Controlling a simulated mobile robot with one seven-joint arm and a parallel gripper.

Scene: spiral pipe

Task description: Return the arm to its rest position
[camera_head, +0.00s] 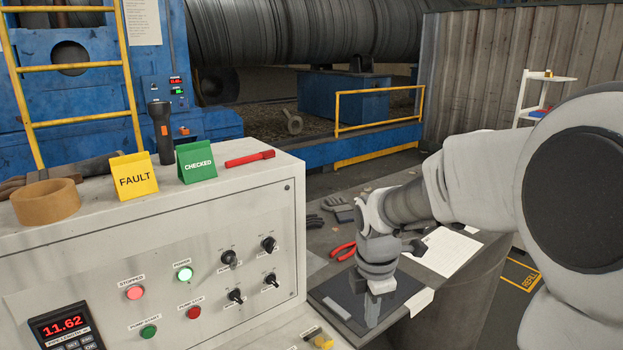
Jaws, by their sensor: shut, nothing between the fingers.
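My arm reaches in from the right edge of the head view and bends down at the wrist. My gripper (372,306) points downward over a dark flat tablet-like panel (340,309) on the grey table, right of the control console. It is shut, with nothing seen held in it. I cannot tell whether the fingertips touch the panel.
The control console (243,232) stands close on the left, with a yellow FAULT sign (134,176), green CHECKED sign (197,161), torch (161,132), tape roll (45,201) and red marker (250,158) on top. Red-handled pliers (343,251), gloves (337,208) and papers (441,252) lie near my wrist.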

